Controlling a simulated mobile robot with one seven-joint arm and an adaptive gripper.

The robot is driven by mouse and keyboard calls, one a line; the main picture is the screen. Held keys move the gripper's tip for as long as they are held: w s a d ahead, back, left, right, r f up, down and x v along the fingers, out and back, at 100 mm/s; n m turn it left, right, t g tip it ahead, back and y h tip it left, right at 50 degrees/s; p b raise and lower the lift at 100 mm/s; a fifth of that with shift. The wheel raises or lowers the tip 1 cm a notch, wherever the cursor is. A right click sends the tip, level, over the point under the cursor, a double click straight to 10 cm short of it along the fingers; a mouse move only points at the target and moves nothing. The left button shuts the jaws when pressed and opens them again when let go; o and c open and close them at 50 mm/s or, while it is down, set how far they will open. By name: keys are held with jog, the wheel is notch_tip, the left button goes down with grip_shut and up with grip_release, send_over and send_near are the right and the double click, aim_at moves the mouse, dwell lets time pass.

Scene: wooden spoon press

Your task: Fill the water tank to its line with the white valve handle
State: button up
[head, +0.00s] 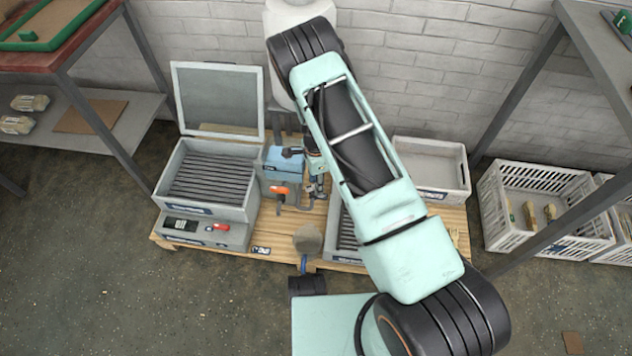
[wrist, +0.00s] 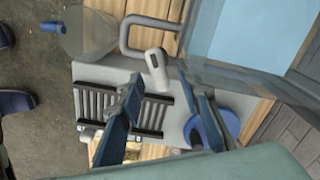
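The white valve handle (wrist: 156,70) shows in the wrist view, beside a bent grey pipe (wrist: 127,38). My gripper (wrist: 160,84) is open, with its two blue fingertips apart on either side of the handle; I cannot tell whether either one touches it. A clear-walled tank (wrist: 245,32) with a light blue inside fills the upper right of the wrist view. In the head view the blue tank (head: 283,159) stands right of the grey box. Its fill line cannot be made out. My arm hides much of the gripper in the head view.
A grey box (head: 210,182) with a raised lid stands on the wooden pallet (head: 281,228). A red-orange handle (head: 278,190) sits below the tank. A slatted grey tray (wrist: 150,108) lies below the valve. A translucent rounded vessel (wrist: 88,34) is beside the pipe. White crates (head: 550,178) stand right.

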notch_tip(320, 180, up, 12)
dwell(0.7)
dwell(0.4)
